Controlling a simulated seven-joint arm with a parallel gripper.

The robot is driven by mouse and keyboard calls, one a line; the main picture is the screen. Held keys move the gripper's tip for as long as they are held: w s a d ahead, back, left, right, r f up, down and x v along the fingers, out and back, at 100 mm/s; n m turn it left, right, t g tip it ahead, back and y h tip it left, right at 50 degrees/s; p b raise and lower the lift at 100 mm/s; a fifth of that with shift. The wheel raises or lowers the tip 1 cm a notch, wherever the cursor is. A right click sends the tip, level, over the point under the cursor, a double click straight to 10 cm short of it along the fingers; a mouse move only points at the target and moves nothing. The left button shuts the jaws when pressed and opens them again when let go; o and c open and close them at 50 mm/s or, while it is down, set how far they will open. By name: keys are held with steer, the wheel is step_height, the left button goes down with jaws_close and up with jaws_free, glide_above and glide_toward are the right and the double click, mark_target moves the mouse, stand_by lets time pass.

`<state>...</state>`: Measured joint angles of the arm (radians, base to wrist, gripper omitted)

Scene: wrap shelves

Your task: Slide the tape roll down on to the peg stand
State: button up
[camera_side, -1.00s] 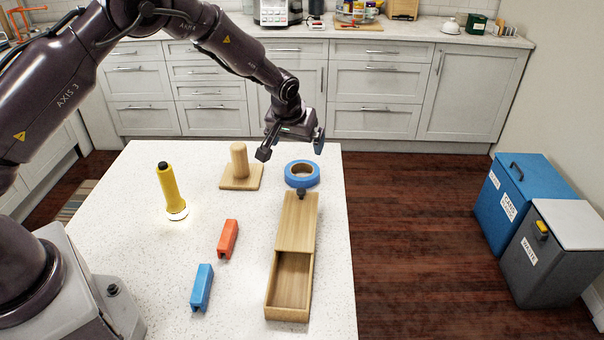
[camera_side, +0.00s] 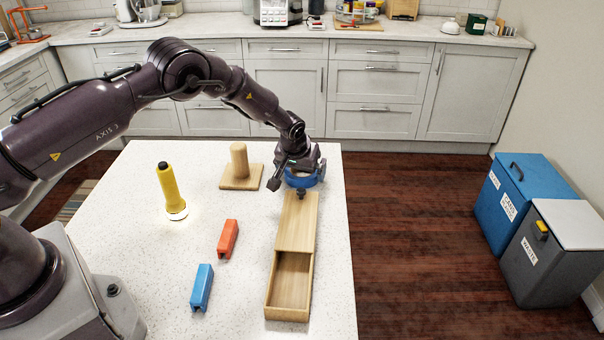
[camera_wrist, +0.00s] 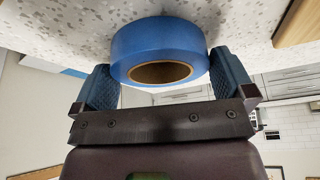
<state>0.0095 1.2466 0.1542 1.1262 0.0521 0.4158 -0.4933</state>
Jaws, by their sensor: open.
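The blue tape roll (camera_side: 302,180) lies flat at the table's far right, partly hidden under my gripper (camera_side: 301,176) in the side view. In the wrist view the tape roll (camera_wrist: 160,50) sits between the two blue fingers of my gripper (camera_wrist: 168,78), one on each side. The fingers are open; I cannot tell whether either touches the roll. The peg stand (camera_side: 240,170), a pale wooden peg upright on a square base, stands to the left of the roll. Its peg is bare.
A wooden box (camera_side: 296,220) with a partly slid lid and dark knob lies just in front of the roll. The table's right edge is close to the roll.

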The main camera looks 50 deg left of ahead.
steer(key=c, duration=0.7)
steer(key=shift+r, duration=0.15)
steer(key=shift+r, duration=0.55)
steer(key=s+d+r, duration=0.1)
steer(key=s+r, duration=1)
steer(key=s, duration=0.2)
steer(key=a+r+n, duration=0.1)
steer(key=a, duration=0.2)
steer(key=w+a+r+n+y, duration=0.1)
steer(key=a+r+n, duration=0.1)
steer(key=a, duration=0.2)
steer(key=w+a+r+n+g, duration=0.1)
steer(key=a+r+n, duration=0.1)
steer(key=a, duration=0.2)
steer(key=shift+a, duration=0.2)
steer(key=shift+y, duration=0.3)
